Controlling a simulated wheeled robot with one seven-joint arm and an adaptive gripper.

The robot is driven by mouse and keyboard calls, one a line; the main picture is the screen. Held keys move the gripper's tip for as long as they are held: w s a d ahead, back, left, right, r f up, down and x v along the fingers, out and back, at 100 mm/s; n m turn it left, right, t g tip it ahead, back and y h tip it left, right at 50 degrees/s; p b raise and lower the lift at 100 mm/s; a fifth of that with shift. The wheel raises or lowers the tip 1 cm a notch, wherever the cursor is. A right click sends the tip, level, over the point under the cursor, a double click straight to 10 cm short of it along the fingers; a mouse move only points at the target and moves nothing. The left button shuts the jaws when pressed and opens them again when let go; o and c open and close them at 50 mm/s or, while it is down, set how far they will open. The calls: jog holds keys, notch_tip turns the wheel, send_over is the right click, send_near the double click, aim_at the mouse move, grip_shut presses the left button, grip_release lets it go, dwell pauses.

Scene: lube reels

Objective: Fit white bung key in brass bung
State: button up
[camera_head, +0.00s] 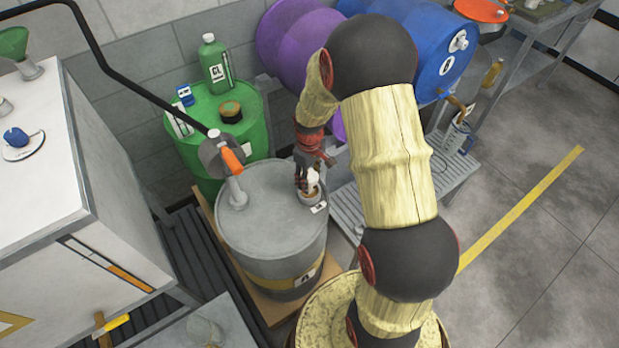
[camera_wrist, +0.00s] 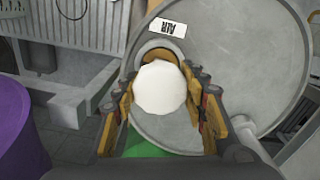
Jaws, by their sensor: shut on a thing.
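The white bung key (camera_head: 313,178) is held in my gripper (camera_head: 307,176) over the grey drum's top. In the wrist view the white round end of the key (camera_wrist: 160,90) sits between the two fingers of my gripper (camera_wrist: 164,98), which are closed on its sides. The brass bung (camera_head: 311,197) is on the right part of the drum top, directly under the key. In the wrist view only a brass-coloured arc of the bung (camera_wrist: 155,57) shows past the key. The key's lower end is hidden, so I cannot tell whether it is seated in the bung.
The grey drum (camera_head: 268,232) carries a pump with an orange handle (camera_head: 231,160) on its left. A green drum (camera_head: 226,105) with bottles stands behind. Purple (camera_head: 285,40) and blue (camera_head: 425,45) drums lie behind my arm.

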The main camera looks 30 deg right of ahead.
jog(key=o, duration=1.2)
jog(key=shift+o, duration=0.4)
notch_tip(320, 180, up, 12)
jog(key=shift+f, duration=0.1)
